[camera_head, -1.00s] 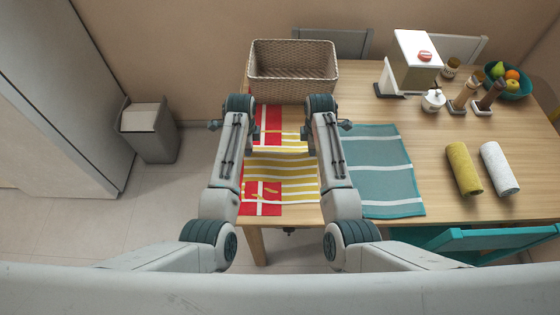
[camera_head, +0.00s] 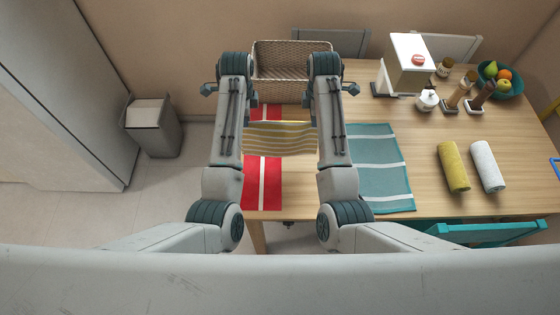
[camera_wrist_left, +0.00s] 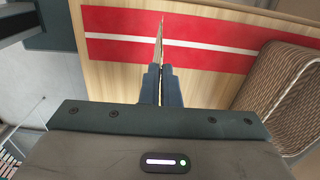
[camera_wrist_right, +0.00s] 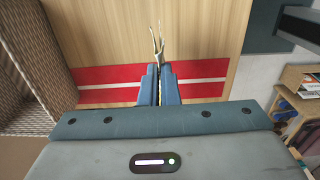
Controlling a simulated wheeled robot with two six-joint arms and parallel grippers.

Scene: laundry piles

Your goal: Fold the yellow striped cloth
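The yellow striped cloth (camera_head: 280,138) hangs between my two arms in the head view, raised above a red cloth with a white stripe. Its yellow and white bands run from side to side. My left gripper (camera_wrist_left: 161,85) is shut on one side of it; the cloth (camera_wrist_left: 159,42) shows there as a thin edge. My right gripper (camera_wrist_right: 160,85) is shut on the other side, where the cloth (camera_wrist_right: 158,42) also shows edge-on. My arms hide both gripped corners in the head view. I cannot tell whether its lower edge touches anything.
The red cloth (camera_head: 263,192) lies flat on the wooden table (camera_head: 425,205), with a teal cloth (camera_head: 380,180) to its right. A wicker basket (camera_head: 293,60) stands behind. Yellow (camera_head: 453,166) and white (camera_head: 487,166) rolls lie at right. A bin (camera_head: 152,130) stands left on the floor.

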